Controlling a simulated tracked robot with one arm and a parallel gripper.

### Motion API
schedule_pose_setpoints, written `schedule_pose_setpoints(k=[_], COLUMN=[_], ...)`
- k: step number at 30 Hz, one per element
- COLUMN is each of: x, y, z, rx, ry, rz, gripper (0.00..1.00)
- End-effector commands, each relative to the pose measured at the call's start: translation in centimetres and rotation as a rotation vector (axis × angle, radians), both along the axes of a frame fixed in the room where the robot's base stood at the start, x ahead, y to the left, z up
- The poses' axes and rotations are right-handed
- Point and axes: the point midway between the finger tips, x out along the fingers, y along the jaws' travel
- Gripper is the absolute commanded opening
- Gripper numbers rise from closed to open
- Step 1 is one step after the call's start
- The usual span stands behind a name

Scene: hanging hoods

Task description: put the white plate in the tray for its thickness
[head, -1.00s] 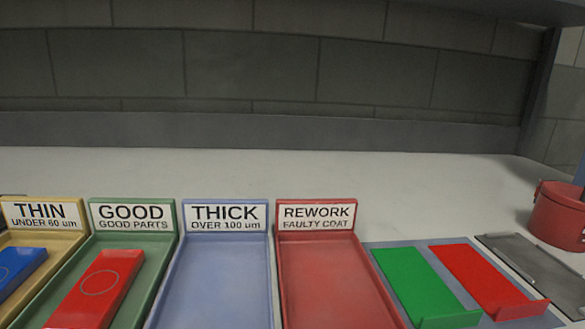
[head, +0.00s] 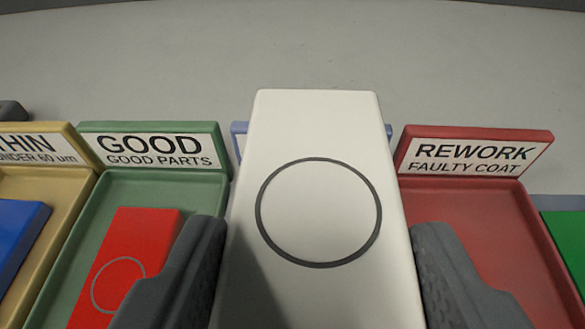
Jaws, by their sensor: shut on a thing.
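The white plate (head: 318,290) with a dark ring drawn on it fills the middle of the view. My gripper (head: 318,245) is shut on it, with one dark finger against each long side. The plate hides nearly all of the blue tray (head: 238,140) behind it, and that tray's label cannot be read now. The green GOOD tray (head: 205,190) is to the left and holds a red plate (head: 140,235). The yellow THIN tray (head: 70,180) is at the far left and holds a blue plate (head: 18,230). The red REWORK tray (head: 480,230) on the right looks empty.
A green plate (head: 568,240) shows at the right edge, beyond the red tray. A small dark object (head: 12,110) is at the left edge. The pale bench top (head: 300,50) behind the trays is clear.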

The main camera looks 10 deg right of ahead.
Motion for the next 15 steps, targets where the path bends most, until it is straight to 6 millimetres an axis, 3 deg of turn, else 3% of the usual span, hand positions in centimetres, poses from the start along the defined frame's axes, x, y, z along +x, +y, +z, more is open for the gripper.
schedule_pose_setpoints(k=[8, 15], x=[0.1, 0.1], y=[0.2, 0.2], z=[-1.3, -3.9], rx=[0.0, 0.0], ry=[0.001, 0.001], rz=[0.004, 0.004], gripper=[0.26, 0.26])
